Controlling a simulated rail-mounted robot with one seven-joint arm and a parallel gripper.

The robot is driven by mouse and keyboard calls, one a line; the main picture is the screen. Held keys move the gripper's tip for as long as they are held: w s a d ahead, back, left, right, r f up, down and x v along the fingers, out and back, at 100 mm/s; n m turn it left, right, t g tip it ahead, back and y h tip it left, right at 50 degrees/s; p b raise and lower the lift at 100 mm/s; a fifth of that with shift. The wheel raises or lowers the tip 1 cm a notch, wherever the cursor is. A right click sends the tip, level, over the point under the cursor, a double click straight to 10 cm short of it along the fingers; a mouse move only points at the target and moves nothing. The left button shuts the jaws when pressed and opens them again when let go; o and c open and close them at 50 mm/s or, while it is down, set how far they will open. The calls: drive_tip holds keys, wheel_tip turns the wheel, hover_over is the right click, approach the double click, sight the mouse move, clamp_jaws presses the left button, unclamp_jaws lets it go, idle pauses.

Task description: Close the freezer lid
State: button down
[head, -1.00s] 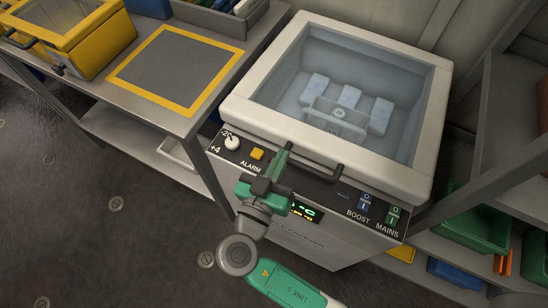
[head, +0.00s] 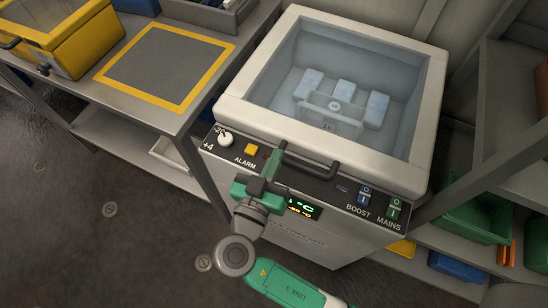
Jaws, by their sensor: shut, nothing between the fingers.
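The freezer (head: 300,228) is a pale chest unit with a dark control panel along its front. Its lid (head: 318,143) is a broad white frame around a clear window, through which pale blue packs (head: 343,95) show inside. The lid looks nearly level; I cannot tell whether it sits fully down on the body. A dark bar handle (head: 318,171) runs along the lid's front edge. My gripper (head: 280,150) is shut and empty, at the left end of this handle, over the panel. It hides that end, and I cannot tell whether it touches it.
A workbench (head: 207,98) with a yellow-bordered mat (head: 165,68) and a yellow case (head: 75,40) stands to the left. Shelving with a green bin (head: 475,222) and a blue bin (head: 455,266) is at the right. Open floor (head: 120,235) lies at the front left.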

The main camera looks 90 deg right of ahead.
drive_tip(key=r+p, duration=0.1)
drive_tip(key=r, duration=0.2)
drive_tip(key=shift+w+r+p, duration=0.3)
drive_tip(key=shift+w+p, duration=0.05)
drive_tip(key=shift+p, duration=0.05)
drive_tip(key=f+p+v, duration=0.1)
drive_tip(key=v, duration=0.8)
drive_tip(key=shift+s+r, duration=0.1)
